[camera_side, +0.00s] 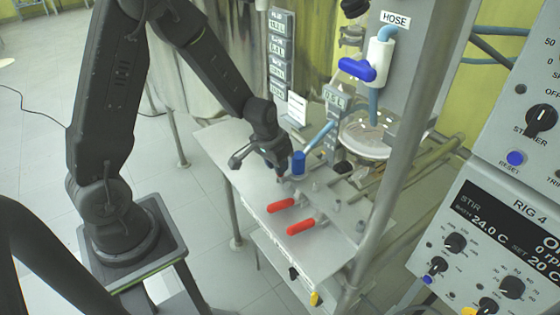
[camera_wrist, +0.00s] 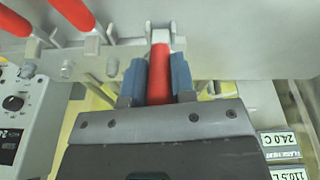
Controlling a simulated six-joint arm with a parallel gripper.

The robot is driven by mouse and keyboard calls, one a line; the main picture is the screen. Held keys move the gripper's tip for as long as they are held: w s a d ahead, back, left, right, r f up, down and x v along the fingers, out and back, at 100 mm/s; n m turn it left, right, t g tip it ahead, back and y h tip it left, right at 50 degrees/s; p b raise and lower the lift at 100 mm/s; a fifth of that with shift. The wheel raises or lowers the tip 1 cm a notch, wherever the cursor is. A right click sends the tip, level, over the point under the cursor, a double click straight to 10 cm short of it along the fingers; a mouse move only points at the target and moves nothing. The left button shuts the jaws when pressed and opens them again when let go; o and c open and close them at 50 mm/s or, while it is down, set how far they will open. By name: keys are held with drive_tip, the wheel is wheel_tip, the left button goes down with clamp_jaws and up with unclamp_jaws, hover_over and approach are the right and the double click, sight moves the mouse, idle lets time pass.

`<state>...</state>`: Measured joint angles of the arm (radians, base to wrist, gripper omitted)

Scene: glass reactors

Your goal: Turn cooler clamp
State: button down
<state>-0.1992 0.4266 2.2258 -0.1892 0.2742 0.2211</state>
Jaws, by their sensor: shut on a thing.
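A red clamp handle (camera_wrist: 159,72) sits between my gripper's two blue-grey fingers in the wrist view. My gripper (camera_wrist: 160,80) is shut on it, and its far end meets a light metal fitting (camera_wrist: 160,35). In the side view my gripper (camera_side: 281,174) is low at the back end of a row of red handles, and the held handle is mostly hidden there. Two other red handles, a middle one (camera_side: 281,205) and a front one (camera_side: 300,227), stick out to the left from the same row. They also show at the upper left of the wrist view (camera_wrist: 75,12). No label names the cooler clamp.
A blue-handled hose valve (camera_side: 358,69) is higher up. A metal post (camera_side: 405,130) and the control panel (camera_side: 500,240) are on the right. The metal shelf (camera_side: 240,165) left of the handles is clear.

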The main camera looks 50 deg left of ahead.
idle(0.4)
drive_tip(key=c, duration=0.9)
unclamp_jaws()
drive_tip(key=shift+s, duration=0.1)
drive_tip(key=shift+c, duration=0.2)
drive_tip(key=v, duration=1.3)
drive_tip(key=shift+s+r, duration=0.3)
drive_tip(key=shift+r, duration=0.05)
